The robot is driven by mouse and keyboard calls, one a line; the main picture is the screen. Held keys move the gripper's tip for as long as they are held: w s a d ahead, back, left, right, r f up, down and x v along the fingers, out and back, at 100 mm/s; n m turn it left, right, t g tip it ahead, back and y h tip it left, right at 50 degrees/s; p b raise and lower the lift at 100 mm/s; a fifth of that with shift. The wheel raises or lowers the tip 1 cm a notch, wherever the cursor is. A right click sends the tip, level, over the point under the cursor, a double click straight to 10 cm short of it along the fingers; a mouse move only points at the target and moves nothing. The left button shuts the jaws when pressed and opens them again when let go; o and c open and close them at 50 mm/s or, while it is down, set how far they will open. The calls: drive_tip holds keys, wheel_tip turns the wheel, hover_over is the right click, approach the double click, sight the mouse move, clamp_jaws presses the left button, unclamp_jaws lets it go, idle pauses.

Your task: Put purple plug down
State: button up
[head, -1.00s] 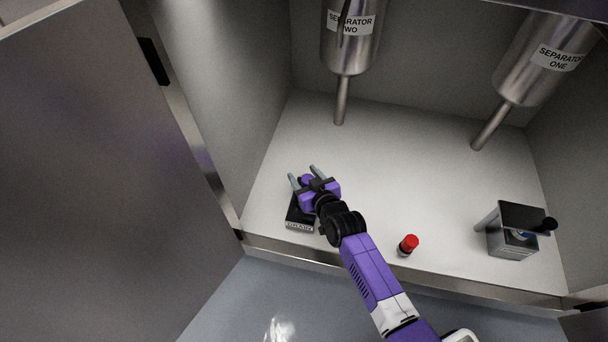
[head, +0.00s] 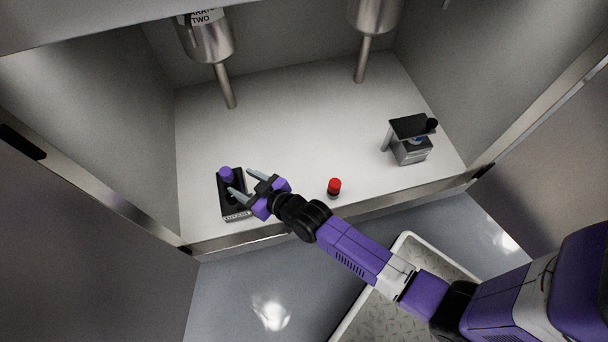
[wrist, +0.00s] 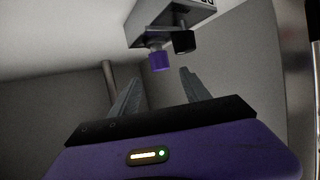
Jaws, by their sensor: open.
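The purple plug (head: 226,174) sits at the far end of a black block (head: 235,210) with a pale printed label, at the left of the white cabinet floor. The plug also shows in the wrist view (wrist: 160,61), beside a black knob (wrist: 184,42) on the same block. My gripper (head: 240,182) is open and empty, with its two grey fingers pointing toward the plug. In the wrist view the plug lies just beyond the fingertips (wrist: 161,76), apart from both.
A red-topped plug (head: 334,186) stands near the front edge of the cabinet floor. A metal device with a black top (head: 411,140) stands at the right. Separator pipes (head: 225,88) come down at the back. The middle of the floor is clear.

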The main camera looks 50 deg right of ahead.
drive_tip(key=a+f+v, duration=0.1)
drive_tip(key=v, duration=2.1)
drive_tip(key=s+r+t, duration=0.1)
drive_tip(key=s+r, duration=1.1)
drive_tip(key=r, duration=0.4)
drive_tip(key=shift+s+r, duration=0.25)
drive_tip(key=shift+s, duration=0.15)
drive_tip(key=shift+s+a, duration=0.1)
drive_tip(key=shift+a, duration=0.05)
